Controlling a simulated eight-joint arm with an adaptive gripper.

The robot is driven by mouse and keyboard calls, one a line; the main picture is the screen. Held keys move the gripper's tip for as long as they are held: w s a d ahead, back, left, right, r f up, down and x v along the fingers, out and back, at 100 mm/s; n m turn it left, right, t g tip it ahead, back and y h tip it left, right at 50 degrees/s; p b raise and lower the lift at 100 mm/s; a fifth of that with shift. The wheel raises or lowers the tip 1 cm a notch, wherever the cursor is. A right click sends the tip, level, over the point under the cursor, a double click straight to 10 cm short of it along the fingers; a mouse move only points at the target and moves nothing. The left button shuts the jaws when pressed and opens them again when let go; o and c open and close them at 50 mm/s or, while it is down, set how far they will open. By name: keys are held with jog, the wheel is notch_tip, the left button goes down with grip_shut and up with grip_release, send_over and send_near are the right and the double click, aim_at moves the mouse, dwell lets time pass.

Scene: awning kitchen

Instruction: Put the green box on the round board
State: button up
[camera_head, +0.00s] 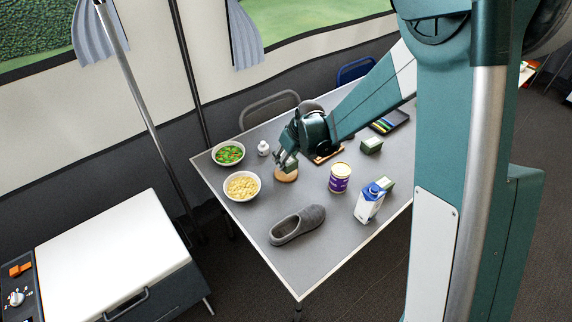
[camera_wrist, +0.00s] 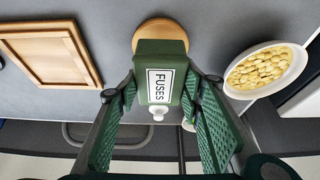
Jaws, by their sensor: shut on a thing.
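The green box (camera_wrist: 160,72), labelled FUSES, is between the two fingers of my gripper (camera_wrist: 160,95) in the wrist view. My gripper is shut on it. The round board (camera_wrist: 158,27) is light wood and shows just beyond the box, which hides part of it. In the head view the round board (camera_head: 287,175) lies on the table, with my gripper (camera_head: 284,162) right over it. I cannot tell whether the box touches the board. In the head view my fingers largely hide the box.
A pasta bowl (camera_head: 242,186), a green-filled bowl (camera_head: 229,153) and a small white bottle (camera_head: 263,148) stand left of the board. A wooden frame (camera_wrist: 92,70) lies beside.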

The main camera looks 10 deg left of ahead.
jog(key=shift+f+b, duration=0.4)
jog(key=shift+f, duration=1.35)
jog(key=shift+f, duration=0.15)
jog(key=o, duration=0.9)
jog(key=shift+p+v, duration=1.3)
jog(key=shift+v, duration=4.85)
